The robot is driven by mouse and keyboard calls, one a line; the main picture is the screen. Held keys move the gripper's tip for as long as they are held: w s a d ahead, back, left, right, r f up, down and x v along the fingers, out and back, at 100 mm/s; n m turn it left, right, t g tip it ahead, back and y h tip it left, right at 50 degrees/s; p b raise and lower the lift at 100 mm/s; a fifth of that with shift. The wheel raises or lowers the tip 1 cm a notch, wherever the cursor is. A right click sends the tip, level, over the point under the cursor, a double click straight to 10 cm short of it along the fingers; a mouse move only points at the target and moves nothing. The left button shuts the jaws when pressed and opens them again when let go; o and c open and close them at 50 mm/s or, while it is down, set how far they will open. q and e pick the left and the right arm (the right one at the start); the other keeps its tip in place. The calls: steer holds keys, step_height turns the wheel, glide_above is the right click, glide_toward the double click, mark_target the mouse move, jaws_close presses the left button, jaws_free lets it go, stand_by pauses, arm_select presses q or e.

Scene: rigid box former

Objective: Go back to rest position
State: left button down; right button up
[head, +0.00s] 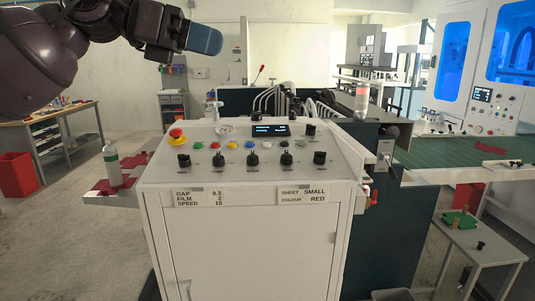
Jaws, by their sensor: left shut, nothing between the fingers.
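My left gripper (203,39) is at the upper left of the head view, raised above the control panel (215,165) and apart from it. Its blue-grey fingers are together and hold nothing. The left arm comes in from the left edge. My right gripper does not show. The panel has a red emergency button (176,134), several black knobs, coloured buttons and a small lit display (270,130).
A bottle (111,164) stands on a side shelf (100,199) left of the panel. A green conveyor (440,153) runs to the right. A workbench (50,130) and red bin (17,174) are at far left.

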arm_select(q)
steer(key=w+a+f+n+t+h, duration=0.25)
steer(key=f+n+t, duration=0.4)
steer(key=n, duration=0.55)
steer(key=w+a+f+n+t+h, duration=0.15)
steer(key=w+f+n+t, duration=0.25)
steer(key=f+n+t, duration=0.5)
steer(key=a+f+n+t+y, duration=0.1)
steer(key=a+f+n+y, duration=0.3)
steer(key=f+n, duration=0.5)
steer(key=a+f+n+y, duration=0.2)
steer(key=f+n+y, duration=0.4)
steer(key=f+n, duration=0.25)
steer(key=s+a+f+n+g+y, duration=0.1)
steer(key=s+a+f+n+y, duration=0.2)
steer(key=f, duration=0.6)
steer(key=s+a+f+n+g+y, duration=0.25)
steer(key=s+f+n, duration=0.2)
steer(key=f, duration=0.55)
steer(key=s+a+f+n+g+y, duration=0.1)
steer(key=s+f+n+g, duration=0.1)
steer(key=s+f, duration=0.6)
steer(key=s+a+f+n+g+y, duration=0.2)
steer(key=s+f, duration=0.7)
steer(key=s, duration=0.5)
steer(key=shift+a+f, duration=0.15)
steer(key=shift+f, duration=0.1)
